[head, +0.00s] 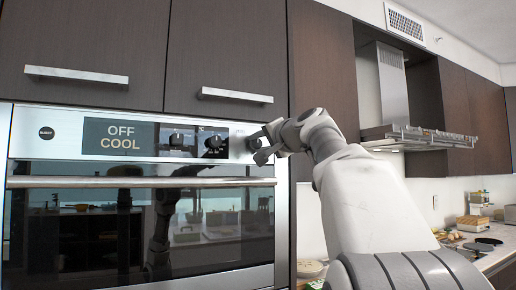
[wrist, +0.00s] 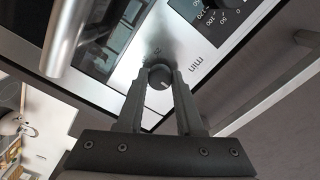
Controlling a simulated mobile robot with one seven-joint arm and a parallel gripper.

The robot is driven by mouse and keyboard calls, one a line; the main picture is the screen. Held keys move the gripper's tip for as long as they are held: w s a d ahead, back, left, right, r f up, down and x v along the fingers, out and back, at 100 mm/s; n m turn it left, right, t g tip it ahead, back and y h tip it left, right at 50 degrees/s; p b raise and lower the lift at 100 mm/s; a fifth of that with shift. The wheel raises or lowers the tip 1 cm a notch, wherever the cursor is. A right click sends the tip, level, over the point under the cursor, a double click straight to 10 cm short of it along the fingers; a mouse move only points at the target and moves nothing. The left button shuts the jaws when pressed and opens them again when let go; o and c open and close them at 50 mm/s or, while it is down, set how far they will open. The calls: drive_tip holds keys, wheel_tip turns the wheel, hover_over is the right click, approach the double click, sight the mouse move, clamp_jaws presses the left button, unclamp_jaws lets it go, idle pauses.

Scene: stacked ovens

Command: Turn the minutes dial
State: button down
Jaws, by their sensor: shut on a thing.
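The minutes dial (wrist: 159,78) is a small round dark knob on the oven's silver control panel, with the letters "min" beside it in the wrist view. My gripper (wrist: 158,70) has one finger on each side of the dial and is shut on it. In the head view my gripper (head: 260,147) is at the right end of the control panel (head: 226,133) and mostly hides the dial. How far the dial is turned cannot be told.
Two other black knobs (head: 177,140) and a display (head: 119,139) reading "OFF COOL" are left of my gripper. The oven door handle (head: 140,182) runs below the panel. Cabinet handles (head: 236,96) stick out above. A counter with food (head: 470,240) is at right.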

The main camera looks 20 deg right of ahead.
drive_tip(key=shift+n, duration=0.4)
drive_tip(key=c, duration=0.5)
unclamp_jaws()
drive_tip(key=shift+c, duration=0.2)
drive_tip(key=shift+s+b, duration=0.4)
drive_tip(key=s+b, duration=0.5)
drive_tip(key=s, duration=1.1)
drive_tip(key=shift+s+d, duration=0.3)
